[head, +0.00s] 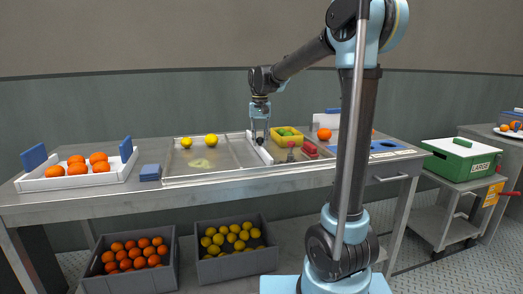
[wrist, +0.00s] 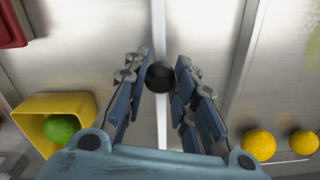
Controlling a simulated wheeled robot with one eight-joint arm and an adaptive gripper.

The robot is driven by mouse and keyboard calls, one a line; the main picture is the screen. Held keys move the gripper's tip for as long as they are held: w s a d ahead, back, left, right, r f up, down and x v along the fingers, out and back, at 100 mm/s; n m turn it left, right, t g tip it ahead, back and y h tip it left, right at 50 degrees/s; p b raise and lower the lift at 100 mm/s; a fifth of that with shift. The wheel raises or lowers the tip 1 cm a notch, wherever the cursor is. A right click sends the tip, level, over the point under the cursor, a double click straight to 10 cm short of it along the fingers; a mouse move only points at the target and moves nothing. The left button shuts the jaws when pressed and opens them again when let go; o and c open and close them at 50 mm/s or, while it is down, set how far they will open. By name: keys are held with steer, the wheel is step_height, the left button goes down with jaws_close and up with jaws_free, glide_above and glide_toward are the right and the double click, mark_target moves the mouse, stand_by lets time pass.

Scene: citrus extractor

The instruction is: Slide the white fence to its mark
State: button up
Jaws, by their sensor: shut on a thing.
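The white fence (head: 265,155) is a narrow bar running from back to front across the steel table, at the right end of the shallow metal tray. In the wrist view the fence (wrist: 159,22) runs straight up the middle. A round black knob (wrist: 160,76) on it sits between my fingertips. My gripper (head: 260,140) points down over the fence, and in the wrist view its two fingers (wrist: 161,80) close around the knob from both sides. I cannot make out the mark for the fence in either view.
Left of the fence is the shallow tray (head: 174,180) with two lemons (head: 211,140). To the right are a yellow bin (head: 290,143) with green fruit, a red object (head: 310,148) and an orange (head: 324,134). A white crate (head: 40,184) of oranges stands far left.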

steer(key=shift+w+d, duration=0.25)
steer(key=shift+d, duration=0.55)
steer(key=shift+w+d, duration=0.2)
steer(key=shift+d, duration=0.55)
steer(key=shift+w+d, duration=0.25)
steer(key=shift+d, duration=0.55)
steer(key=o, duration=1.1)
steer(key=shift+o, duration=0.2)
